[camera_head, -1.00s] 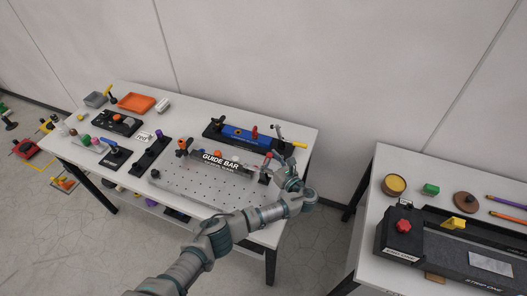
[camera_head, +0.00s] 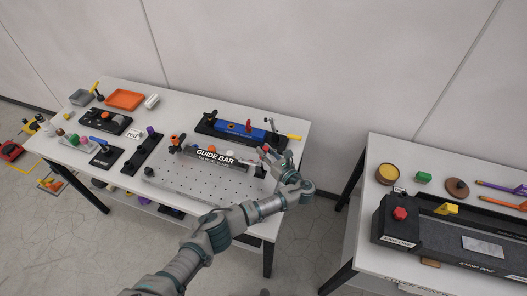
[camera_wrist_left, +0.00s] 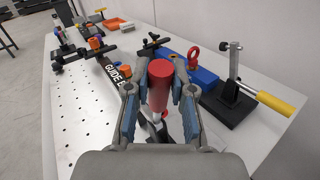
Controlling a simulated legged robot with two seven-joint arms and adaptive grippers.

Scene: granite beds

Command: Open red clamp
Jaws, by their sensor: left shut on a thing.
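The red clamp handle (camera_wrist_left: 160,86) is a red cylinder that stands between the fingers of my left gripper (camera_wrist_left: 158,102) in the left wrist view. The gripper is shut on it, with a blue-padded finger on each side. In the head view my left gripper (camera_head: 273,157) is at the right end of the guide bar (camera_head: 218,158), and a bit of red shows at its tips. The clamp's lower part is mostly hidden by the fingers. My right gripper is not in view.
The guide bar lies along a perforated metal plate (camera_head: 200,181). Behind it is a blue fixture (camera_head: 240,130) with a red eyelet (camera_wrist_left: 193,52). A lever with a yellow handle (camera_wrist_left: 275,102) stands close to the gripper's right. A second table holds a black device (camera_head: 450,240).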

